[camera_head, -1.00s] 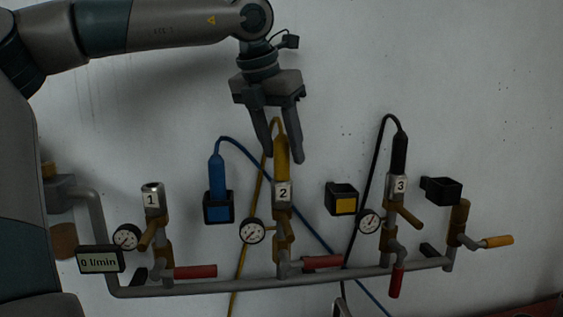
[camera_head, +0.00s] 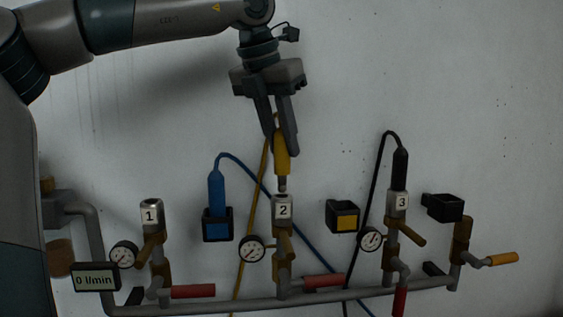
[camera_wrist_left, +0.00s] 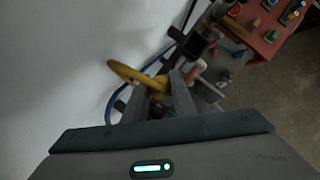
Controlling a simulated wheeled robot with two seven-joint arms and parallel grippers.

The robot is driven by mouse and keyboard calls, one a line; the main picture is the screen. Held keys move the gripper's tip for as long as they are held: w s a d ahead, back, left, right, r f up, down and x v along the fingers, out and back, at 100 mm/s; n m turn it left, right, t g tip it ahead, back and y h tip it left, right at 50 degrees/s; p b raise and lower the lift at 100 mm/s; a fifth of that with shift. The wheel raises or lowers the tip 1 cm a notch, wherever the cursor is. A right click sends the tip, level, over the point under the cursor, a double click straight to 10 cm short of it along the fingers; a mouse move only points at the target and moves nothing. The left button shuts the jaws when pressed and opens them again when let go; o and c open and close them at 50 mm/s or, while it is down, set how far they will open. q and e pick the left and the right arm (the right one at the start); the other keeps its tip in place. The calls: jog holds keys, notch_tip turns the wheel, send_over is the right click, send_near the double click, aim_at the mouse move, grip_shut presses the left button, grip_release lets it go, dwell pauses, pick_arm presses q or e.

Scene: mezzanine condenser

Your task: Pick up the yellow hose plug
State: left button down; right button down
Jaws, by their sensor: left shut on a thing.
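The yellow hose plug (camera_head: 282,160) is upright between the fingers of my left gripper (camera_head: 284,145), which is shut on it. Its metal tip hangs just above the socket labelled 2 (camera_head: 283,208), with a small gap. The yellow hose (camera_head: 258,205) runs from its top down behind the pipe. In the left wrist view the yellow plug and its looped hose (camera_wrist_left: 128,72) show between and beyond the fingers (camera_wrist_left: 162,98). My right gripper is not in view.
A blue plug (camera_head: 216,190) sits in a blue-marked holder (camera_head: 217,229). A yellow-marked holder (camera_head: 343,217) looks empty. A black plug (camera_head: 400,170) is in socket 3 (camera_head: 400,203). Socket 1 (camera_head: 151,213) is empty. Gauges, red levers and a pipe (camera_head: 210,307) lie below. A display (camera_head: 95,277) reads 0 l/min.

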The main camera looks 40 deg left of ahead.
pick_arm(q)
jog(key=d+r+b, duration=0.1)
jog(key=d+r, duration=0.2)
jog(key=d, duration=0.2)
jog(key=s+d+r, duration=0.1)
jog(key=d+r, duration=0.2)
jog(key=d, duration=0.3)
jog(key=shift+s+d+r+b, duration=0.2)
jog(key=shift+d+r+b, duration=0.05)
jog(key=shift+r+b, duration=0.1)
